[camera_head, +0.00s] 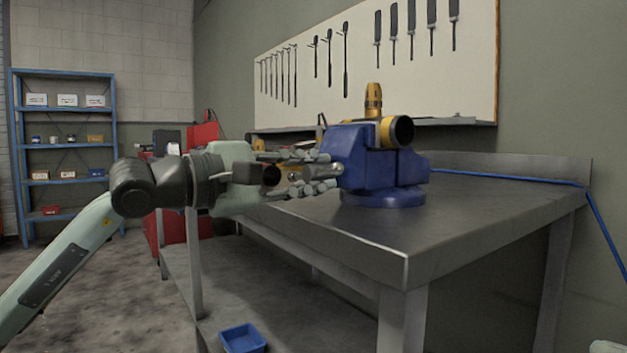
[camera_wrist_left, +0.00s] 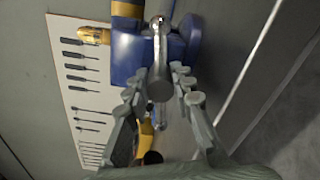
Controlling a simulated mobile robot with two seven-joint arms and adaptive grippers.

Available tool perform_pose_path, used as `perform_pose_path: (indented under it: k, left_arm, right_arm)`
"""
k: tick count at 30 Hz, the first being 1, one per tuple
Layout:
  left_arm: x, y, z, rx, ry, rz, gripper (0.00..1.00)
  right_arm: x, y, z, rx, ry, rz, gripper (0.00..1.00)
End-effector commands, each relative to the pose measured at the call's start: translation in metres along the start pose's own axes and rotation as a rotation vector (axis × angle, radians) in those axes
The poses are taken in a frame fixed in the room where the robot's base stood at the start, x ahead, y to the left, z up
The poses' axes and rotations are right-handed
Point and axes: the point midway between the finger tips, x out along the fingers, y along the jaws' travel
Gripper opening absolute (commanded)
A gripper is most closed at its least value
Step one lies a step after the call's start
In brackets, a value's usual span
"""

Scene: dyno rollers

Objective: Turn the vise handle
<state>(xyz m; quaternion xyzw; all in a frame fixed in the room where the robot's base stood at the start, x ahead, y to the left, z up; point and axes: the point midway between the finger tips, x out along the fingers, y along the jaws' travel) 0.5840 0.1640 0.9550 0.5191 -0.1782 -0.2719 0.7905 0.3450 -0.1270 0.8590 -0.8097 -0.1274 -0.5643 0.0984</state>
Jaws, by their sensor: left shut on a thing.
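The blue vise (camera_head: 372,165) stands on the near edge of the metal workbench and also shows at the top of the left wrist view (camera_wrist_left: 128,55). Its grey metal handle (camera_wrist_left: 160,88) runs between my left fingers in the left wrist view; in the head view the fingers hide most of it. My left gripper (camera_head: 322,171) reaches in from the left, at the vise's left face, and is shut on the handle. In the left wrist view the fingers (camera_wrist_left: 158,92) lie on both sides of the handle. My right gripper is not in view.
The metal workbench (camera_head: 480,205) is clear to the right of the vise. A gold-coloured tool (camera_head: 373,102) and a yellow-and-black cylinder (camera_head: 392,132) are at the vise top. A blue hose (camera_head: 510,177) crosses the bench back. A blue bin (camera_head: 242,338) sits low below.

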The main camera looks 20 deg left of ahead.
Motion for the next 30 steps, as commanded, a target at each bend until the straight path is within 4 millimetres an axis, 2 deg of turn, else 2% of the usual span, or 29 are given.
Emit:
perform_pose_path:
  k: [16,17,21,30]
  left_arm:
    - [-0.0001,-0.0015,0.0002,0.026,0.000,-0.004,0.00]
    - [-0.0001,-0.0015,0.0002,0.026,0.000,-0.004,0.26]
    - [0.0000,-0.0012,0.0002,0.025,0.000,-0.003,0.43]
    - [-0.0006,-0.0006,-0.0001,0.024,0.000,-0.001,0.44]
  right_arm:
    - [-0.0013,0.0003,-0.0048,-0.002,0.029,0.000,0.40]
    - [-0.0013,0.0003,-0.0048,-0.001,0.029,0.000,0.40]
    - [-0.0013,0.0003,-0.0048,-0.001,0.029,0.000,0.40]
    - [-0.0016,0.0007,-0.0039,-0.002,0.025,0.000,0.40]
